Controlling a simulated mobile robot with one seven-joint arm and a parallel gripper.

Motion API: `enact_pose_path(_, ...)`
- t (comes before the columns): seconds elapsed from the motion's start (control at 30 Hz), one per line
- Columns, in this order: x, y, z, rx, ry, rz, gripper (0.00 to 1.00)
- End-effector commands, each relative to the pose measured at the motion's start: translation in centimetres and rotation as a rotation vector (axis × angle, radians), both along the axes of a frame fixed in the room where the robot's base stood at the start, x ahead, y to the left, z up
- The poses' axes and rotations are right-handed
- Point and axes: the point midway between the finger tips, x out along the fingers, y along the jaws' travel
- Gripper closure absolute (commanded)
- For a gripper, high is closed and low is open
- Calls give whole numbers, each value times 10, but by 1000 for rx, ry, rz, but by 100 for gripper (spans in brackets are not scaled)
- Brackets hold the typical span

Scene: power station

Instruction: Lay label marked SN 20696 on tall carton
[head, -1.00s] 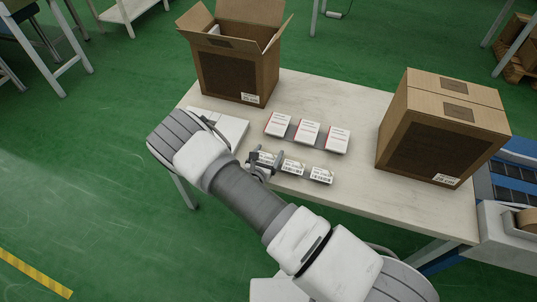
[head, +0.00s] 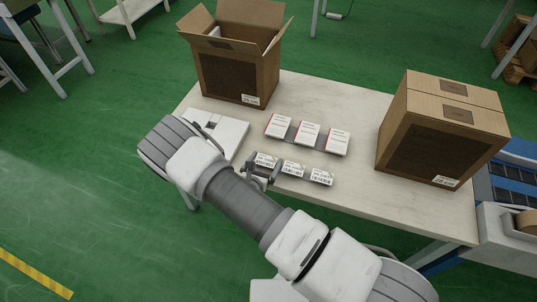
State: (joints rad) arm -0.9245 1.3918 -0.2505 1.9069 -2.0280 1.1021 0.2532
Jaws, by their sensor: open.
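Three white labels with dark print lie in a row on a dark strip near the table's front edge: a left label (head: 267,158), a middle label (head: 293,168) and a right label (head: 321,177). Their numbers are too small to read. My gripper (head: 262,171) is open beside the left label and hides part of it; I cannot tell whether it touches. An open brown carton (head: 228,76) with raised flaps stands at the back left. A closed brown carton (head: 432,150) stands at the right. Each carries a small printed label low on its front.
Three white-and-red boxes (head: 307,134) stand in a row behind the labels. A flat white device (head: 228,134) lies at the table's left, partly behind my arm. The pale table top (head: 350,98) is clear between the cartons. A conveyor (head: 512,185) adjoins at right.

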Motion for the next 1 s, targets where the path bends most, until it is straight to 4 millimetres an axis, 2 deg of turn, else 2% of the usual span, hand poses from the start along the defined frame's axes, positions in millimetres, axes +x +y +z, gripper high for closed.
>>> enact_pose_path(0.3, -72, 30, 23, -1, 2, 5, 0)
enact_pose_path(0.5, -108, 42, 34, -1, 1, 3, 0)
enact_pose_path(0.73, -127, 49, 39, 0, 1, 0, 0)
enact_pose_path(0.9, -129, 49, 40, 1, 0, -1, 0)
enact_pose_path(1.0, -125, 47, 48, 14, -7, -29, 0)
